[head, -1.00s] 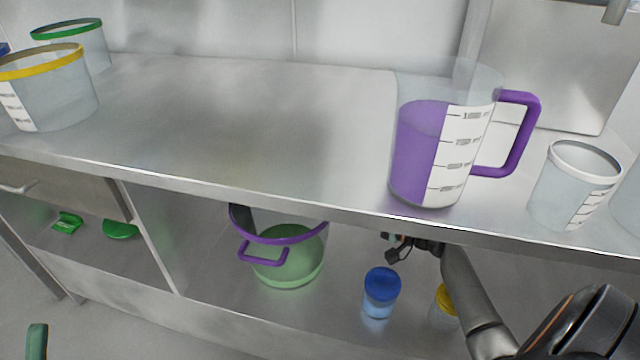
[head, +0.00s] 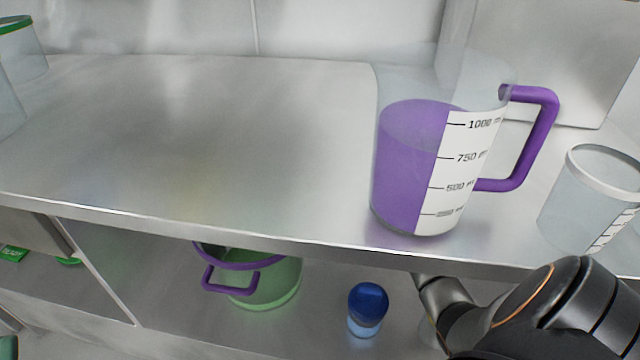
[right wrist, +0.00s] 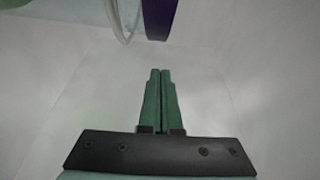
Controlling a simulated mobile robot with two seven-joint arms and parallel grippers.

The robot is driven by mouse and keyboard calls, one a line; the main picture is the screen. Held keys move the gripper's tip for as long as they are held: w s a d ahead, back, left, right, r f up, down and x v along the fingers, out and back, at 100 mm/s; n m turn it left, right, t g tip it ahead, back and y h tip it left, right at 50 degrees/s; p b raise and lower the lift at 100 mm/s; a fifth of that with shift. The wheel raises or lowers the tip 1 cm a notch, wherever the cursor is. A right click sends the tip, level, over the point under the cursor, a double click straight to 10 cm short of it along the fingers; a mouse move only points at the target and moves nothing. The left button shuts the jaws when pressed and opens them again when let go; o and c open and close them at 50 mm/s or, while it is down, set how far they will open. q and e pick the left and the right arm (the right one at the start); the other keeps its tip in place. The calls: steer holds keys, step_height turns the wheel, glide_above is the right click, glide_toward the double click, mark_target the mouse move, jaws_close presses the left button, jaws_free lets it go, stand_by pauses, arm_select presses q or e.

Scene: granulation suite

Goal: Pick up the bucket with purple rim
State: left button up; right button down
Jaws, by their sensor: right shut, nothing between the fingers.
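The bucket with purple rim (head: 268,287) stands on the lower shelf, under the bench top. It has a translucent green body and a purple handle on its near left side; the bench edge hides its upper back. My right gripper (right wrist: 160,74) is shut and empty, with its green fingers together. In the head view the bench edge and arm hide it. Past its fingertips, the right wrist view shows a dark purple strip (right wrist: 157,18), which I cannot identify for sure. A small green piece at the lower left corner of the head view seems to be my left gripper (head: 8,347); its opening is unclear.
On the bench top (head: 200,130) stand a large jug with purple contents and handle (head: 412,170) and a clear white-rimmed beaker (head: 590,205). A blue-lidded jar (head: 368,308) is right of the bucket, on the shelf. The bench's front edge overhangs the shelf.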

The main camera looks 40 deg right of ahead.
arm_select(q)
steer(key=shift+d+f+b, duration=0.1)
steer(key=shift+f+b, duration=0.2)
steer(key=shift+f, duration=0.25)
arm_select(e)
steer(key=shift+w+a, duration=0.1)
steer(key=shift+a, duration=1.95)
steer(key=shift+a, duration=0.1)
